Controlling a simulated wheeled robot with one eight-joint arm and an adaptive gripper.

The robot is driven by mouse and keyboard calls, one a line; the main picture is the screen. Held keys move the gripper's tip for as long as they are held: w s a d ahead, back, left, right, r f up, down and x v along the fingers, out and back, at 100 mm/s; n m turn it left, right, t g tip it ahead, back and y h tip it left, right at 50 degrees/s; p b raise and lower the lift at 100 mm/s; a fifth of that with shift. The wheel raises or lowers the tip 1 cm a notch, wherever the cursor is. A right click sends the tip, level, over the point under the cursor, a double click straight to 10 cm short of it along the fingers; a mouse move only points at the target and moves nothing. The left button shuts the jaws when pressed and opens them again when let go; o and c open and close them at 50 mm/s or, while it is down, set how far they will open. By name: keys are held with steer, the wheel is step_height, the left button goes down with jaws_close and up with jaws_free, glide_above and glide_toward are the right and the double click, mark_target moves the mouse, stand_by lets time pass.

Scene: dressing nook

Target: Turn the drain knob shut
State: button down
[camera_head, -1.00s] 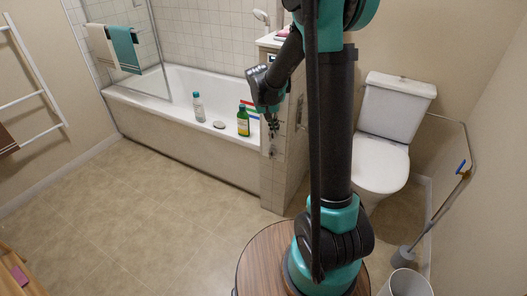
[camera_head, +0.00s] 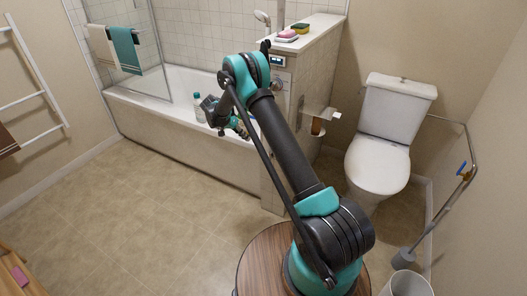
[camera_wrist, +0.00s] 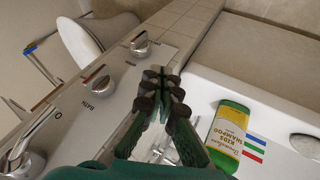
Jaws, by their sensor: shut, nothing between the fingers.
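In the wrist view a pale panel carries a round silver knob (camera_wrist: 139,43) at upper middle; its small label is unreadable, so I cannot tell for sure that it is the drain knob. A second knob (camera_wrist: 97,79), marked BATH with a red mark, sits lower left of it. A larger chrome control (camera_wrist: 22,158) is at the lower left edge. My gripper (camera_wrist: 161,77) is shut and empty, its tips appearing just right of and below the upper knob, apart from it in the picture. In the head view my gripper (camera_head: 243,130) is over the bathtub's near rim, partly hidden by my arm.
In the head view a white bottle (camera_head: 199,107) stands on the rim. The toilet (camera_head: 378,165) is to the right. Open floor lies at left.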

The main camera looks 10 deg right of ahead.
steer(key=s+d+f, duration=0.2)
steer(key=d+f, duration=0.6)
steer(key=d, duration=0.1)
steer(key=shift+d, duration=0.1)
steer(key=shift+w, duration=0.1)
stand_by(0.5)
